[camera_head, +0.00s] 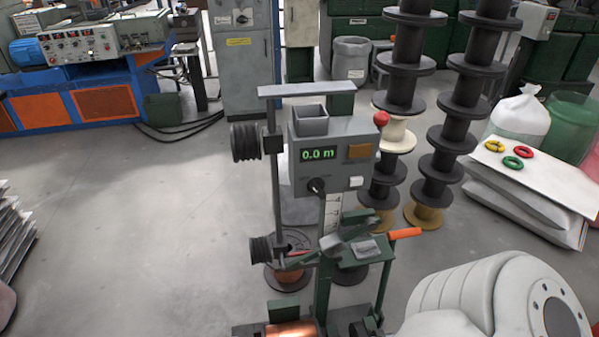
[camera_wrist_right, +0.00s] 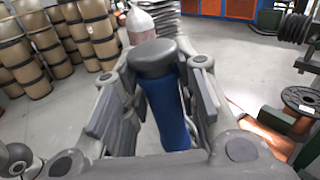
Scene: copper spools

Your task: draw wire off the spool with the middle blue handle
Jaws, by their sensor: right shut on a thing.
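In the right wrist view my right gripper (camera_wrist_right: 165,80) is shut on a blue handle (camera_wrist_right: 168,112) with a dark grey round cap, one finger on each side. The handle's lower end is hidden by the gripper. In the head view a copper spool (camera_head: 292,329) shows at the bottom edge, mostly cut off. Copper also shows in the right wrist view (camera_wrist_right: 262,138), beside the gripper. The handle and the right gripper are not visible in the head view; only my white right arm shows. My left gripper is in neither view.
A grey measuring box (camera_head: 330,172) reading 0.0 m stands on a post. Black grooved pulleys (camera_head: 247,142) hang at its left. A lever with an orange grip (camera_head: 405,233) sticks out right. Tall spool stacks (camera_head: 408,78) stand behind.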

